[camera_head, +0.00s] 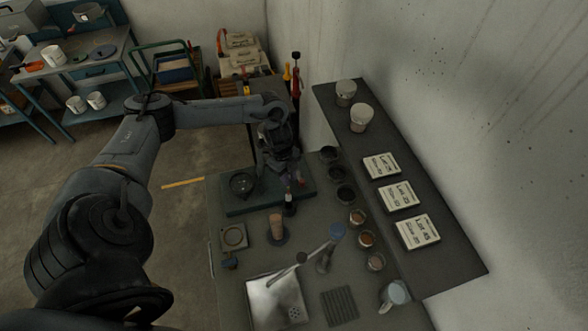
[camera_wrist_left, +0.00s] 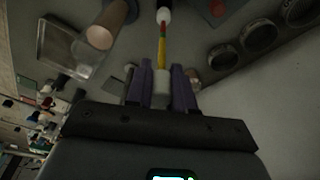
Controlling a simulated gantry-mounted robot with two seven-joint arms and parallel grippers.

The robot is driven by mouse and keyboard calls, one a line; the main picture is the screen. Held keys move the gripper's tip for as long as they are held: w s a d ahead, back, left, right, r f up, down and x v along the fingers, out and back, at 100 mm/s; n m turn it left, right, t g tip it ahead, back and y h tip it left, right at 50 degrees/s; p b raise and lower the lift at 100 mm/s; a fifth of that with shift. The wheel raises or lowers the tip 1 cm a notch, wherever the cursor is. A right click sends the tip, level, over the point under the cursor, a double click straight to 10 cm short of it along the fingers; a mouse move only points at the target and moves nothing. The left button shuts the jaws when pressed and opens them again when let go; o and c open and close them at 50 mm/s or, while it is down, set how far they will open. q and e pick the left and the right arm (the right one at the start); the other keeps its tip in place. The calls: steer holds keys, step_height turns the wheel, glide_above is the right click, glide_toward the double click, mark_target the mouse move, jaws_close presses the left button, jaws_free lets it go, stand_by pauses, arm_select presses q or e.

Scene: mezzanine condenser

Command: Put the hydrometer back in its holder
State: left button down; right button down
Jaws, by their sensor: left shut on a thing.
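My left gripper (camera_head: 293,183) hangs over the green mat area of the bench, pointing down. In the left wrist view its two purple fingers (camera_wrist_left: 162,88) are shut on the hydrometer (camera_wrist_left: 162,48), a thin stem with yellow and red bands and a white part at its far end. In the head view a small pale and dark part of the hydrometer (camera_head: 290,199) shows just below the fingers. A tan cylinder (camera_head: 277,223) stands on a dark round base beside it, nearer the viewer. I cannot tell which thing is the holder. My right gripper is out of view.
A row of dark cups (camera_head: 345,194) runs along the bench, the nearer ones with brown contents. A shelf (camera_head: 448,270) holds labelled cards and two pale cups.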

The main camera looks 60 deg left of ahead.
arm_select(q)
steer(key=b, duration=0.5)
glide_above(289, 195)
steer(key=shift+a+x, duration=0.25)
steer(key=shift+x, duration=1)
steer(key=shift+a+x, duration=0.25)
steer(key=shift+x, duration=1)
steer(key=shift+a+b+x, duration=0.2)
steer(key=shift+b+x, duration=0.2)
steer(key=shift+x, duration=0.45)
steer(key=shift+a+b+x, duration=0.15)
steer(key=shift+b+x, duration=0.2)
steer(key=shift+x, duration=0.5)
steer(key=shift+s+f, duration=0.15)
steer(key=shift+f, duration=0.3)
steer(key=c, duration=0.9)
jaws_free()
steer(key=shift+a+r, duration=0.1)
steer(key=shift+r, duration=0.05)
